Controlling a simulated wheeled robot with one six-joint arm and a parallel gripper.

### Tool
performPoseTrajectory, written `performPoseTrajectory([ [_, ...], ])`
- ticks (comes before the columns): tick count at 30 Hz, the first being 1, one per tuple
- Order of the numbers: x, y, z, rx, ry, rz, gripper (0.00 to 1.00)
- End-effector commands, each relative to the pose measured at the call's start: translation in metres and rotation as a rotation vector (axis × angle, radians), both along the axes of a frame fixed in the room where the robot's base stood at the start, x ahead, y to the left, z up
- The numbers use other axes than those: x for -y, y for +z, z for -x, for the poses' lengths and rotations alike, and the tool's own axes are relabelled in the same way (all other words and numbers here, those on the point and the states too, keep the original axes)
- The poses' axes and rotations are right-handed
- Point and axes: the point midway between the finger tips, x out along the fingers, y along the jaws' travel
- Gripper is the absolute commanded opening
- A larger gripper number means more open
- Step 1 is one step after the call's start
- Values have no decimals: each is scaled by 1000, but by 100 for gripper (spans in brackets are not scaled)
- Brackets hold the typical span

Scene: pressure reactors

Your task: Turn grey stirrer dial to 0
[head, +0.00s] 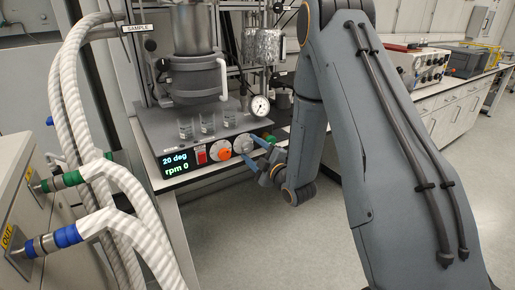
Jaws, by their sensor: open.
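The grey stirrer dial (242,144) is on the front panel, just right of the orange dial (220,150). The panel display (177,162) reads "20 deg" and "rpm 0". My gripper (249,147) is open, with one blue finger below and one above right of the grey dial. The fingertips are close to the dial, but I cannot tell whether they touch it. The dial's pointer mark is too small to read.
A red switch (201,156) is left of the orange dial. Several glass vials (207,125) stand on the ledge above the panel. A pressure gauge (260,106) hangs above right. Striped hoses (72,110) fill the left side. The floor (260,235) below is clear.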

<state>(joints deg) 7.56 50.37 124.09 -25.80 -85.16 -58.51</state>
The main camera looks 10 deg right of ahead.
Motion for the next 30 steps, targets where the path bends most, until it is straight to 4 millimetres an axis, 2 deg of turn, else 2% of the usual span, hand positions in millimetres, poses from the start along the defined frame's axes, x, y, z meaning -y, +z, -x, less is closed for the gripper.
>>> performPoseTrajectory([
  [9, 15, -1, 43, 0, -1, 0, 53],
  [15, 24, 0, 63, 0, -4, 0, 53],
  [30, 25, -1, 65, -39, -10, -4, 53],
])
